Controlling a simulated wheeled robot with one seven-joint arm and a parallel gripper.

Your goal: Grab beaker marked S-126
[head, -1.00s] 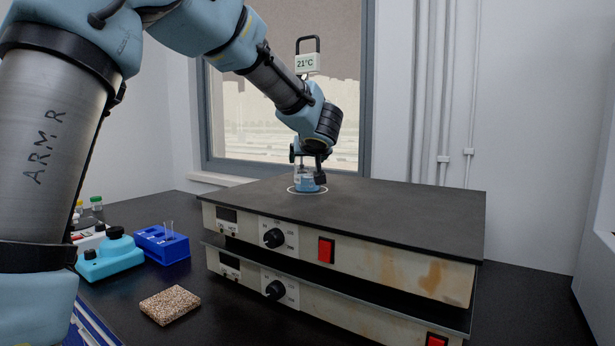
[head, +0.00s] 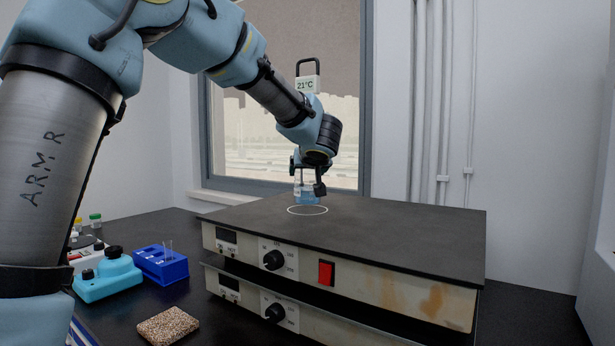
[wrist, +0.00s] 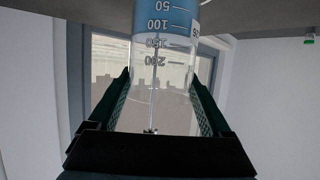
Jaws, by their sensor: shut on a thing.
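A clear glass beaker with blue liquid (head: 306,196) is held by my gripper (head: 308,184) a little above the hot plate's top. In the wrist view the beaker (wrist: 165,50) sits between both green-lined fingers (wrist: 160,103). Its volume marks from 50 to 200 read upside down there. Part of another label shows at its right edge, but I cannot read whether it says S-126. The gripper's fingers hide part of the beaker in the head view.
The upper hot plate (head: 400,226) has a white ring (head: 307,210) on its dark top, below the beaker. A second hot plate (head: 330,322) is under it. A blue tube rack (head: 162,266), a teal device (head: 107,279) and a speckled block (head: 168,325) stand on the left.

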